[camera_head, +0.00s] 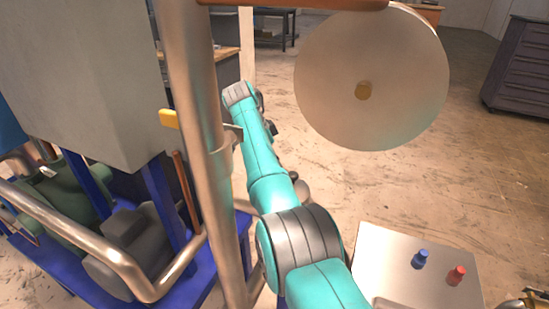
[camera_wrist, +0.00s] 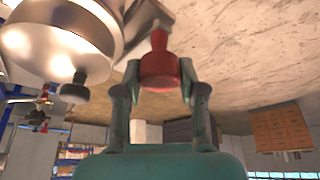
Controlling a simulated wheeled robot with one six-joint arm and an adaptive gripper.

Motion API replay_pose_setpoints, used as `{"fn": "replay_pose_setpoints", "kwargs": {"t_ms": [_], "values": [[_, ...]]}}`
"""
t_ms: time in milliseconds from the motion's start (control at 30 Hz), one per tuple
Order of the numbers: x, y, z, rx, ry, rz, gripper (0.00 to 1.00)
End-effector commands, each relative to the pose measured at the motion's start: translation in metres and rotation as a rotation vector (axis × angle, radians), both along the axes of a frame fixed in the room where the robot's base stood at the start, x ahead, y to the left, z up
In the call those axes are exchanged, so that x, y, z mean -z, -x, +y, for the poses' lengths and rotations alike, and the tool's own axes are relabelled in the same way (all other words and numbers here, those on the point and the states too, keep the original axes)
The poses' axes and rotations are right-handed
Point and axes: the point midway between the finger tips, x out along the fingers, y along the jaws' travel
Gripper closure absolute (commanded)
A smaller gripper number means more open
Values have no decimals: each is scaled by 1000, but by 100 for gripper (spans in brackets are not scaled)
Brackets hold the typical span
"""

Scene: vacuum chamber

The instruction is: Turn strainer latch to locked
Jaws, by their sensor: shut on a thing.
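In the wrist view my gripper (camera_wrist: 160,75) has one finger on each side of a red knob-like part (camera_wrist: 159,68) and is shut on it. The red part has a wide round body and a narrower neck that reaches toward a grey metal piece (camera_wrist: 146,20). I cannot tell for certain whether this red part is the strainer latch handle. A big shiny rounded metal body (camera_wrist: 55,35) with a dark knob is beside it at upper left. In the head view my teal arm reaches away beside a thick vertical pipe; my fingers and the red part cannot be made out there.
The vertical steel pipe (camera_head: 190,80) stands close to my arm's left. A large round metal disc (camera_head: 400,60) hangs at upper right. A pale table (camera_head: 385,265) at lower right holds a blue peg (camera_head: 420,259) and a red peg (camera_head: 456,275). Open floor lies beyond.

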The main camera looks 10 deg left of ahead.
Motion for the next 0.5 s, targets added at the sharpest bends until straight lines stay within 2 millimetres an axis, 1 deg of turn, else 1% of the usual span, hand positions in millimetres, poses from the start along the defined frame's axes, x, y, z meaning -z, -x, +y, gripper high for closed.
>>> {"fn": "replay_pose_setpoints", "kwargs": {"t_ms": [333,367,400,433,467,500], "values": [[1,1,0,4,1,1,100],[1,1,0,4,1,1,57],[1,1,0,4,1,1,47],[1,1,-1,4,1,1,40],[1,0,0,3,1,2,35],[1,0,0,3,1,2,35]]}}
